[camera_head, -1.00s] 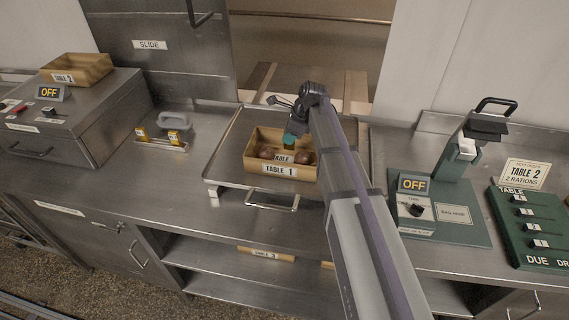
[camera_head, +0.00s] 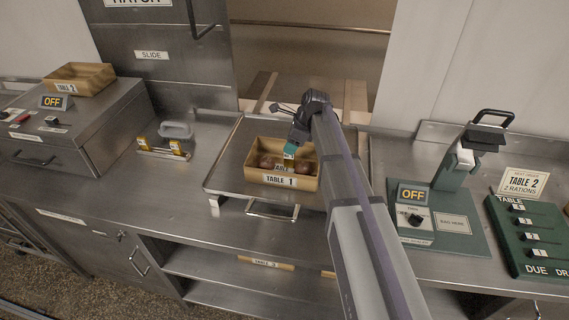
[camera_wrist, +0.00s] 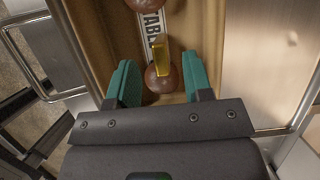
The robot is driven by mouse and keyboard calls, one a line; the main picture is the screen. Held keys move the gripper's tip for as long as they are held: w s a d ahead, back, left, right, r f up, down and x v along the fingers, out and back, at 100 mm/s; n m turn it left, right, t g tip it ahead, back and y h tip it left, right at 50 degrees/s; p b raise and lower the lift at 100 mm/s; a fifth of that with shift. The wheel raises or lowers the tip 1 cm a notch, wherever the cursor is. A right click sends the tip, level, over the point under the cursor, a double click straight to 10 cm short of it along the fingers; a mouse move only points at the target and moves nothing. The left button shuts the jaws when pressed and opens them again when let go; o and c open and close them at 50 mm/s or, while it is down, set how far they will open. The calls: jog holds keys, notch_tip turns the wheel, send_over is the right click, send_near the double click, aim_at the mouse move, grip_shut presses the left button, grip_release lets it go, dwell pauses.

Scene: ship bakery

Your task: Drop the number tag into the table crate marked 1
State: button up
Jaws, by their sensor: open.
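The wooden crate marked TABLE 1 (camera_head: 309,184) stands on a metal tray on the counter, with brown round rolls (camera_wrist: 160,82) inside. The number tag (camera_wrist: 152,25), a white plate lettered TABLE with a yellow grip piece (camera_wrist: 161,62), is inside the crate among the rolls. Its number is hidden. In the head view the tag (camera_head: 283,169) shows just behind the crate's front wall. My gripper (camera_wrist: 160,72) is open, its teal fingers apart on either side of the yellow piece, with visible gaps. In the head view my gripper (camera_head: 290,150) is over the crate.
The metal tray (camera_head: 226,181) has a front handle. A TABLE 2 crate (camera_head: 80,78) sits on the metal box at left. A rack with yellow pieces (camera_head: 164,152) stands between. A green device marked OFF (camera_head: 460,243) and an order board (camera_head: 532,240) are at right.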

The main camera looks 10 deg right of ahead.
jog(key=p+v, duration=0.7)
jog(key=v, duration=0.2)
jog(key=shift+d, duration=0.1)
jog(key=s+a+f+n+h+b, duration=0.2)
jog(key=s+f+n+b, duration=0.2)
jog(key=s+n, duration=0.7)
jog(key=s+a+f+n+g+h+b, duration=0.1)
jog(key=s+f+n+b, duration=0.3)
jog(key=s+n, duration=0.7)
jog(key=shift+s+a+f+g+h, duration=0.4)
jog(key=shift+s+f, duration=0.35)
jog(key=shift+s, duration=0.45)
